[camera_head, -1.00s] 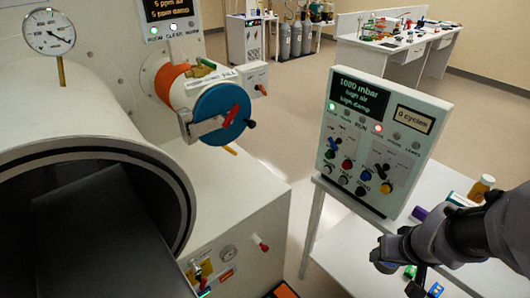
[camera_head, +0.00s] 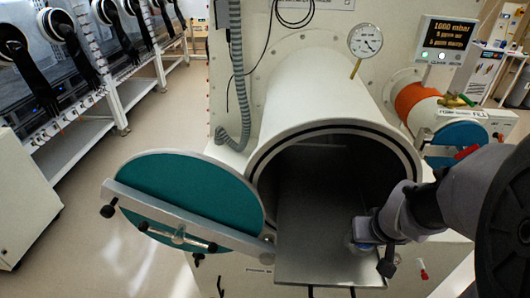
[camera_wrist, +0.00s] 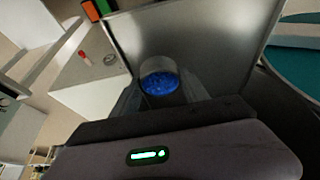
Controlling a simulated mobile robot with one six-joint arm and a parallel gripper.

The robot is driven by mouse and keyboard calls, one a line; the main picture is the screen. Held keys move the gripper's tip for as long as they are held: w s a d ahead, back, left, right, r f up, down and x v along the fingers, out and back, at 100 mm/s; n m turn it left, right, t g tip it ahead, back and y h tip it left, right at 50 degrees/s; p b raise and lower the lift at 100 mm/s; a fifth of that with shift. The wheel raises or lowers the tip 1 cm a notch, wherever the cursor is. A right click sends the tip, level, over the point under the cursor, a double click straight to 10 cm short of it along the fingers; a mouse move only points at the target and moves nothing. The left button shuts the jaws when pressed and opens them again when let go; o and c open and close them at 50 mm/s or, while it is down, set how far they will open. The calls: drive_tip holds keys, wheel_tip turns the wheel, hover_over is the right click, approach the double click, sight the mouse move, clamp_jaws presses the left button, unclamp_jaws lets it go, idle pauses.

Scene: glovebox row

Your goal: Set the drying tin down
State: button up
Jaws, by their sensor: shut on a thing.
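The drying tin (camera_wrist: 158,68) is a small round metal tin filled with blue granules. In the wrist view it is upright between the fingers of my gripper (camera_wrist: 160,88), which is shut on it. In the head view my gripper (camera_head: 362,243) is over the right front part of the grey metal tray (camera_head: 310,235), which sticks out of the open round chamber. The tray also shows behind the tin in the wrist view (camera_wrist: 205,35). I cannot tell whether the tin's base touches the tray. My gripper mostly hides the tin in the head view.
The large chamber (camera_head: 335,95) is open, with its dark inside behind the tray. Its teal round door (camera_head: 185,200) is swung out to the left. A smaller port with an orange band (camera_head: 418,103) is at the right. A glovebox row (camera_head: 60,60) stands far left, beyond clear floor.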

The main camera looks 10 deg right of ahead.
drive_tip(key=p, duration=0.1)
approach(322, 213)
drive_tip(key=shift+w+d+f, duration=0.55)
drive_tip(key=shift+w+f, duration=0.3)
drive_tip(key=shift+w, duration=0.05)
drive_tip(key=f, duration=0.2)
drive_tip(key=f+b, duration=0.1)
drive_tip(key=shift+w+f, duration=0.3)
drive_tip(key=shift+f, duration=0.1)
drive_tip(key=shift+r, duration=0.1)
drive_tip(key=shift+s, duration=0.1)
drive_tip(key=o, duration=1.4)
